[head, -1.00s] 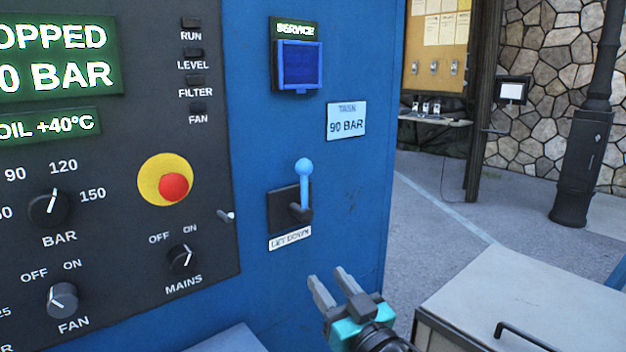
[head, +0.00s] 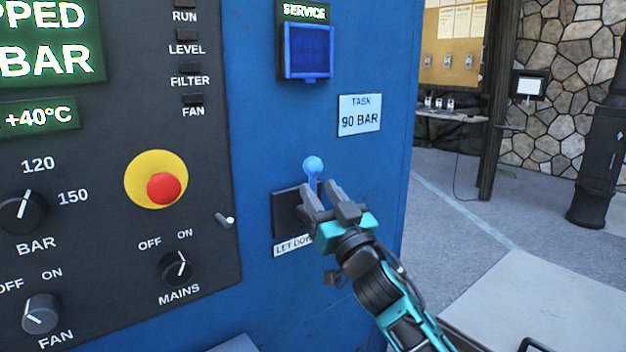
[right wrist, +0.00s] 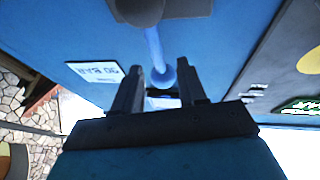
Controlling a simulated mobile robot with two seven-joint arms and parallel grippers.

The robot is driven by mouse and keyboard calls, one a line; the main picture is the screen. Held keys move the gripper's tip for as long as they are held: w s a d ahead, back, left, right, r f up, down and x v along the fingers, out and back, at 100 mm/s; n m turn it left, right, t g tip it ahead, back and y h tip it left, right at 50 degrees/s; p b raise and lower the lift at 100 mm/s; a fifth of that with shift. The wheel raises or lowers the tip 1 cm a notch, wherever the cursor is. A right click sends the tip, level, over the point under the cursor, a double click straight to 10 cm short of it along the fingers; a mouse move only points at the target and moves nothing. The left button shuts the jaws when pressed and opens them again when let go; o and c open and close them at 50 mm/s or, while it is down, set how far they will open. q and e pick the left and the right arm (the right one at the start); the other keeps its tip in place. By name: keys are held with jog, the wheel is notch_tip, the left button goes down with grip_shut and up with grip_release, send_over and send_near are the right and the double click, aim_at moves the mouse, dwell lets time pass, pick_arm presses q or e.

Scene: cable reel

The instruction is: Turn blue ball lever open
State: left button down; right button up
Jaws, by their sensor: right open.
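The blue ball lever (head: 313,167) stands upright on its dark square plate (head: 286,213) on the blue cabinet, above a "LET DOWN" label. My right gripper (head: 328,188) is open in front of the lever's lower part and hides its pivot and part of the plate. In the right wrist view the lever's ball (right wrist: 163,77) shows beyond and between the two open fingers (right wrist: 160,90), with the light blue stem running up to a dark pivot. I cannot tell whether the fingers touch the lever. My left gripper is not in view.
A black control panel with a red mushroom button (head: 163,188) and a MAINS knob (head: 175,268) lies left of the lever. A blue-framed service window (head: 307,51) and a "TASK 90 BAR" sign (head: 359,115) are above. A pale-topped box (head: 540,300) stands lower right.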

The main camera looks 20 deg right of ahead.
aim_at(315, 183)
jog(key=shift+x, duration=2)
jog(key=c, duration=0.6)
grip_shut()
jog(key=shift+r, duration=0.1)
